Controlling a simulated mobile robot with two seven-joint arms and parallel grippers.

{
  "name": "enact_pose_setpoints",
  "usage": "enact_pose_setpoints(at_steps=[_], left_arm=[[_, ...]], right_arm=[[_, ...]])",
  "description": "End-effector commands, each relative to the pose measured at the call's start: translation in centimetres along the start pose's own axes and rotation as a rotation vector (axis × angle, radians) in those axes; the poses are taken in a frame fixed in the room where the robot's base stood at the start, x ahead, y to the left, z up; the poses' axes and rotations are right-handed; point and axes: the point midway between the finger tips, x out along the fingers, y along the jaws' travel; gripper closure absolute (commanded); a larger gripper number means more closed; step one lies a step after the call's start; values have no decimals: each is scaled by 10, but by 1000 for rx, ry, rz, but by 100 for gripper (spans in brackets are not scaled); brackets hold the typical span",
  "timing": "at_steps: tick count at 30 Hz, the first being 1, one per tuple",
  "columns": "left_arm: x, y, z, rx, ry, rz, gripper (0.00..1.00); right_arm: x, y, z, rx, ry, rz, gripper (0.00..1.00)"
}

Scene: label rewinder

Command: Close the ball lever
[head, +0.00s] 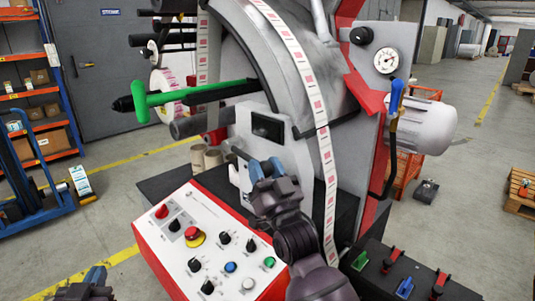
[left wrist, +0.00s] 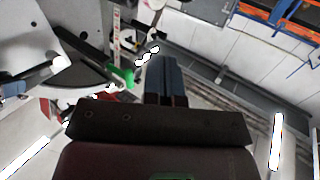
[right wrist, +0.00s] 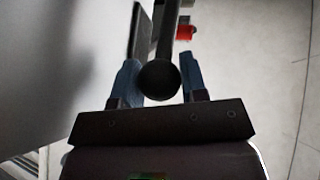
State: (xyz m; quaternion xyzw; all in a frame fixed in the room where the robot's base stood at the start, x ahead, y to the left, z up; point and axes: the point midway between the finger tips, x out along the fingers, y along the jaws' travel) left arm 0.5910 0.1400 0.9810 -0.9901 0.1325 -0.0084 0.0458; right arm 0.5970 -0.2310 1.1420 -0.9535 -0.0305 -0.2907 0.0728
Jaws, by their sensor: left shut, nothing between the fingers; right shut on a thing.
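The ball lever shows in the right wrist view as a dark round ball (right wrist: 159,80) on a dark bar that runs up and away from it. My right gripper (right wrist: 160,75) has its two blue fingers on either side of the ball and is shut on it. In the head view my right gripper (head: 267,170) is in front of the machine, just above the control panel; it hides the ball there. My left gripper (head: 97,275) is low at the bottom left, away from the machine. In the left wrist view its blue fingers (left wrist: 165,78) are together and empty.
The white control panel (head: 215,245) with knobs and buttons lies below my right gripper. A printed label strip (head: 325,165) runs down beside it. A green bar (head: 190,93) sticks out to the left. A dark box with coloured switches (head: 405,275) is at lower right.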

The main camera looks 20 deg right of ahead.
Motion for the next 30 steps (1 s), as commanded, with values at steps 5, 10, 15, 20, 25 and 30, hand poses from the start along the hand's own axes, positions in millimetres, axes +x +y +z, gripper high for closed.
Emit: enact_pose_setpoints(at_steps=[5,10,15,20,25,30], left_arm=[[41,25,-58,5,89,67,100],[73,52,-109,5,149,136,100],[98,83,-160,-2,192,210,100],[116,115,-207,-11,215,284,100],[130,150,-256,-21,222,365,100],[138,188,-302,-30,207,447,100]], right_arm=[[1,0,-1,0,3,0,100],[1,0,-1,0,3,0,100],[1,0,-1,0,3,0,100],[1,0,-2,0,4,0,100],[1,0,-2,0,4,-1,100],[1,0,-2,0,4,-1,100]])
